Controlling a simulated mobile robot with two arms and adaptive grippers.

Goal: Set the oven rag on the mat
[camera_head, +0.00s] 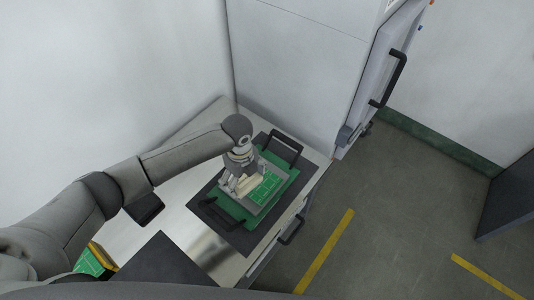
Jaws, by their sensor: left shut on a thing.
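My left gripper (236,189) reaches in from the left and points down over the worktop. A flat dark mat (243,241) lies on the worktop under a green tray (291,190) that bears the grey tray. Part of the rag is hidden by the gripper. My right gripper is not in view.
Black handles (281,147) stand up at both ends of the green tray. A second dark flat surface (160,263) is nearer me. A yellow-edged holder with green boards (92,261) is at lower left. A white cabinet (300,70) stands behind, with open floor at right.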

